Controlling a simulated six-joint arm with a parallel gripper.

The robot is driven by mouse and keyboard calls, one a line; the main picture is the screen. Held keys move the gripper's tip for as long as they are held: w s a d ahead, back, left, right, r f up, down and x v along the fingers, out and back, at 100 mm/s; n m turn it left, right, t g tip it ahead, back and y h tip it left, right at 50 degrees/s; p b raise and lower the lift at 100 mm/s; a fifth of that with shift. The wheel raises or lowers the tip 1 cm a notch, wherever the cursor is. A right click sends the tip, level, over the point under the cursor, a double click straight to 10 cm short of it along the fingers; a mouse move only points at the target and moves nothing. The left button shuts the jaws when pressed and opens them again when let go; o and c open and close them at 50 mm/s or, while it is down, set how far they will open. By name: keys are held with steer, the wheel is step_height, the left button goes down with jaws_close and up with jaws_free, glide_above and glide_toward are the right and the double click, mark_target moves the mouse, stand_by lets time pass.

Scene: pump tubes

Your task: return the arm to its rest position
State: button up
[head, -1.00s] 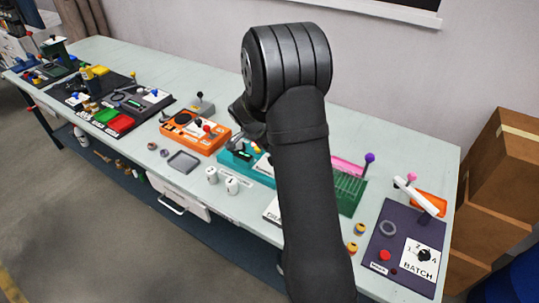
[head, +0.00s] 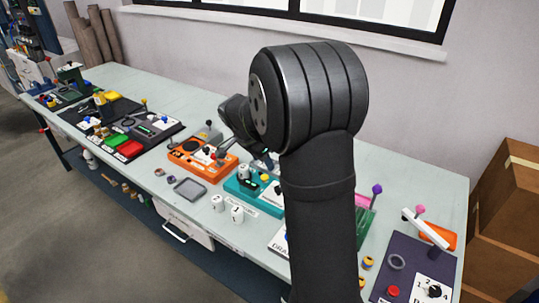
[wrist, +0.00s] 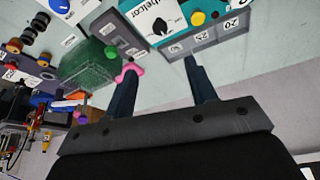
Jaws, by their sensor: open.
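My gripper (wrist: 161,66) shows in the wrist view with its two dark fingers apart and nothing between them. Beyond the fingers lie a teal unit (wrist: 190,18) with a yellow knob and a green mesh-like box (wrist: 88,68). A pink curved piece (wrist: 128,72) shows beside the left fingertip; I cannot tell whether they touch. In the head view my arm stands raised and bent over the bench (head: 200,98), and I cannot make out the fingers clearly there.
An orange unit (head: 200,160), a grey tray (head: 190,188) and white cups (head: 237,214) sit left of my arm. A dark panel (head: 405,262) with a white lever (head: 425,230) is at right. Cardboard boxes (head: 510,200) stand beyond the bench's right end.

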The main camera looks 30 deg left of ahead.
steer(key=x, duration=1.7)
steer(key=shift+w+f, duration=0.15)
steer(key=shift+w, duration=0.1)
steer(key=shift+d+f, duration=0.1)
steer(key=shift+n+y, duration=0.4)
steer(key=shift+n, duration=0.5)
steer(key=n, duration=0.2)
steer(key=n+y, duration=0.1)
steer(key=n, duration=0.1)
steer(key=shift+d+y, duration=0.15)
steer(key=shift+y, duration=0.15)
steer(key=shift+d+n+y, duration=0.15)
steer(key=shift+n+y, duration=0.45)
steer(key=shift+n, duration=1.1)
steer(key=shift+n+g+y, duration=0.4)
steer(key=shift+n+g, duration=0.1)
steer(key=shift+n, duration=0.9)
